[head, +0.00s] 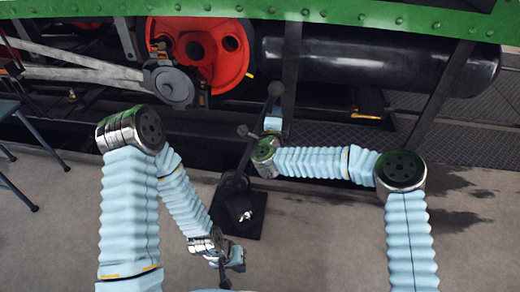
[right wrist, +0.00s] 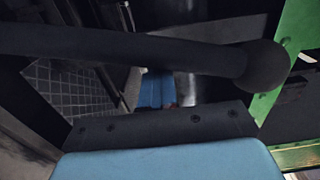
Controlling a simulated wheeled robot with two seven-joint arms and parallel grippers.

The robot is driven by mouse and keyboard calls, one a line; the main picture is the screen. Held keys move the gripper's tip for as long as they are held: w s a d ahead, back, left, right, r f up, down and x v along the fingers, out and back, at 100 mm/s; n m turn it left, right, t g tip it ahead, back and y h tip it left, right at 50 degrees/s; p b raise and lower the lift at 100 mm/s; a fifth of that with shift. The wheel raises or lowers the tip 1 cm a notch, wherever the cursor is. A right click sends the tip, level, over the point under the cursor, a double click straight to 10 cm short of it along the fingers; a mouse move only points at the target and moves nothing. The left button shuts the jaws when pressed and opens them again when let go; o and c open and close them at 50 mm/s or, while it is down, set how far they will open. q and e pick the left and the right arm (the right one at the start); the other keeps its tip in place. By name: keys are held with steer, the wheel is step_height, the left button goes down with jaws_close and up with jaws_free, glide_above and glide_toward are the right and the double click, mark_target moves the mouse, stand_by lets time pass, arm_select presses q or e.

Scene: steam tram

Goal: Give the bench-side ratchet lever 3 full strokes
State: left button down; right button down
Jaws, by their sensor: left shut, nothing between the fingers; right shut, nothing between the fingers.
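The ratchet lever (head: 247,158) is a dark bar rising from a black pedestal with a square base plate (head: 246,224) on the floor, leaning up and right. In the right wrist view a thick black bar with a ball end (right wrist: 265,66) crosses close in front of the camera; it looks like the lever's handle. My right gripper (head: 274,108) is at the lever's upper part, shut and empty; its fingertips are largely hidden, and I cannot tell whether it touches the bar. My left gripper (head: 224,274) is shut and empty, low in front of the base plate.
The tram stands behind, with a red wheel (head: 205,52), a black cylinder (head: 380,65) and a green beam (head: 330,12). A dark ledge (head: 440,145) runs along it. A stool (head: 15,110) stands at the left. Bare floor lies at front right.

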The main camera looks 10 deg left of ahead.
steer(key=shift+s+a, duration=0.1)
steer(key=shift+a, duration=0.1)
steer(key=shift+a+r+b, duration=0.1)
steer(key=shift+a+r, duration=0.3)
steer(key=shift+a, duration=0.75)
steer(key=shift+a+r+b, duration=0.1)
steer(key=shift+a+r, duration=0.3)
steer(key=shift+a, duration=0.75)
steer(key=shift+a+r+b, duration=0.1)
steer(key=shift+a+r, duration=0.3)
steer(key=shift+a, duration=0.75)
steer(key=a+r, duration=0.1)
steer(key=a, duration=0.6)
steer(key=shift+a+b, duration=0.15)
steer(key=shift+b, duration=0.2)
steer(key=a, duration=0.7)
steer(key=shift+a, duration=0.15)
steer(key=shift+f, duration=0.1)
